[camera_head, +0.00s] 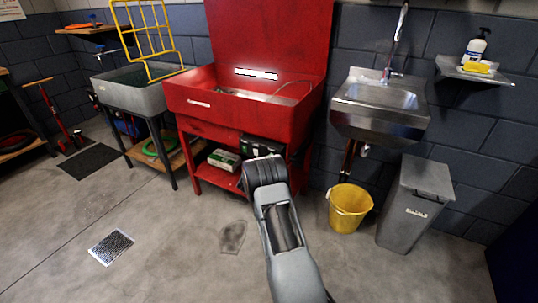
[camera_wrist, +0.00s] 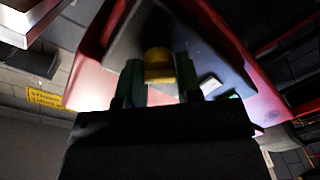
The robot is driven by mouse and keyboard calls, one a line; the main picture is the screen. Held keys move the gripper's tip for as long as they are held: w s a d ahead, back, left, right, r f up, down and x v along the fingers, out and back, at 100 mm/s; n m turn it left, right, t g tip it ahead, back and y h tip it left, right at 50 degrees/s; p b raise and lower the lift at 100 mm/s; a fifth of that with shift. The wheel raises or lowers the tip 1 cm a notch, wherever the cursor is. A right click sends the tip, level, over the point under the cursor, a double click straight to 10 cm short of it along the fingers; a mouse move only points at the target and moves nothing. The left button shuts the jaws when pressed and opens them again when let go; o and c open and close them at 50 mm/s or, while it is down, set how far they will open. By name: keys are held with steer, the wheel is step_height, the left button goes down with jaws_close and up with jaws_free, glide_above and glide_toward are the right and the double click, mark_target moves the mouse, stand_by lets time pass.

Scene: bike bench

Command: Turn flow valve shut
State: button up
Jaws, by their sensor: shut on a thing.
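In the wrist view, the two dark green fingers of my gripper (camera_wrist: 160,72) stand on either side of a small yellow knob (camera_wrist: 159,57), which looks like the flow valve's handle. My gripper is shut on it. The knob has a rounded end and a flat lower face. The valve's body and stem are hidden. Behind the knob is a dark panel framed by red metal. In the head view, my arm reaches toward the right front of the red parts washer (camera_head: 235,110); the arm hides my gripper and the valve there.
A steel sink (camera_head: 380,105) hangs right of the washer, above a yellow bucket (camera_head: 349,207) and beside a grey bin (camera_head: 414,200). A grey basin (camera_head: 135,92) stands left. A yellow label (camera_wrist: 45,97) shows in the wrist view. The front floor is mostly clear.

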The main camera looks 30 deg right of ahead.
steer(key=n+p, duration=0.3)
steer(key=n, duration=0.1)
steer(key=shift+r, duration=0.2)
steer(key=shift+w+a+f+n+g+p, duration=0.1)
steer(key=shift+n+p, duration=0.25)
steer(key=shift+n, duration=0.5)
steer(key=shift+d+r+n+g+p, duration=0.1)
steer(key=shift+n+p, duration=0.3)
steer(key=shift+n, duration=0.4)
steer(key=shift+w+a+f+n+g+p, duration=0.1)
steer(key=shift+n+p, duration=0.25)
steer(key=shift+n, duration=0.5)
steer(key=o, duration=0.8)
steer(key=shift+o, duration=0.5)
steer(key=shift+s+f, duration=0.1)
steer(key=f+p+v, duration=0.1)
steer(key=p+v, duration=0.1)
steer(key=v, duration=1.1)
steer(key=shift+a+r, duration=0.4)
steer(key=shift+r, duration=0.05)
steer(key=shift+s, duration=0.15)
